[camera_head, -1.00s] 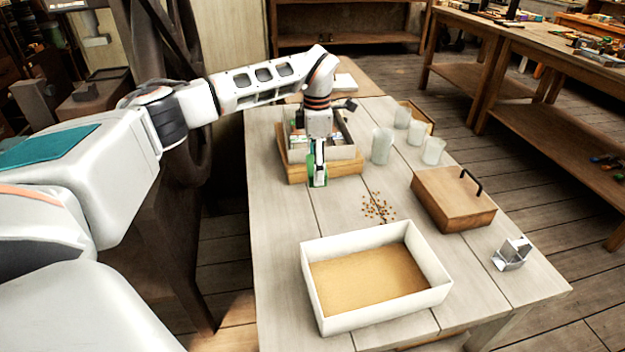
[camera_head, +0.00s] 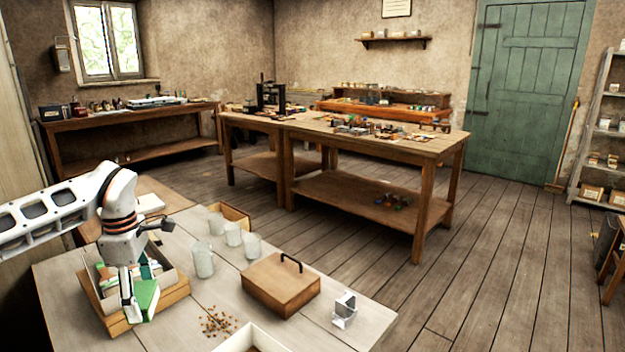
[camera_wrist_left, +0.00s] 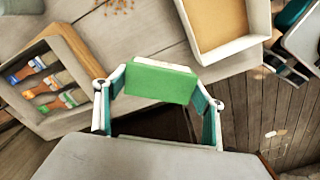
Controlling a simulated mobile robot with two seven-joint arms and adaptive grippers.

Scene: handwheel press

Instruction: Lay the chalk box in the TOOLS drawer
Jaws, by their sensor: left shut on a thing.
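My left gripper (camera_head: 136,298) is shut on a green box with a pale edge (camera_head: 147,298), which I take to be the chalk box. It hangs in front of the wooden crate at the lower left of the head view. In the left wrist view the green box (camera_wrist_left: 160,84) sits between the two fingers, clear of other things. I can make out no drawer marked TOOLS in either view. My right gripper is not in view.
Glass jars (camera_head: 203,260), a brown handled box (camera_head: 281,285), a metal holder (camera_head: 344,308) and small scattered bits (camera_head: 217,323) stand or lie on the table. A white-walled tray (camera_wrist_left: 204,48) is at the front.

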